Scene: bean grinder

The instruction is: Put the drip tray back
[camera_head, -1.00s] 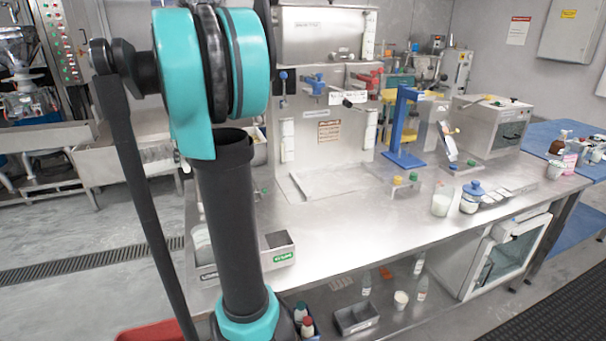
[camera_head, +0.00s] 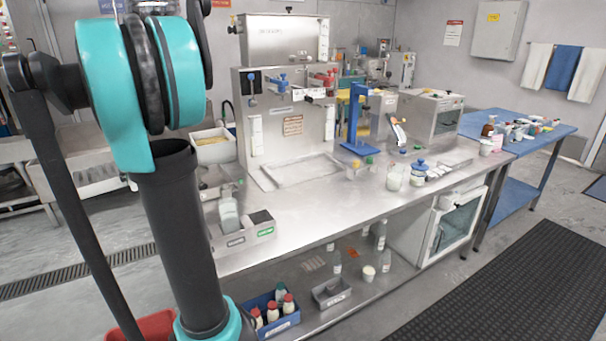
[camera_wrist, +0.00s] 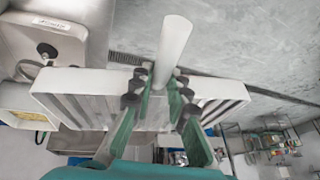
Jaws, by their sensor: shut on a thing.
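In the wrist view, my gripper (camera_wrist: 160,88) is shut on the pale handle (camera_wrist: 173,45) of the drip tray. The drip tray (camera_wrist: 75,82) is a wide, light tray with ribs or slats, seen behind and between my fingers. It is held in the air, clear of the counter. In the head view, the steel machine (camera_head: 262,130) stands at the back of the counter, with a shallow rectangular recess or frame (camera_head: 302,172) at its foot. My gripper and the drip tray are not visible in the head view.
The steel counter (camera_head: 320,215) has clear room in front of the machine. A grey caddy with a bottle (camera_head: 240,230) stands at its front left. A blue stand (camera_head: 356,125), jars (camera_head: 394,180) and a boxy appliance (camera_head: 435,115) are to the right. A black mat (camera_head: 500,290) lies on the floor.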

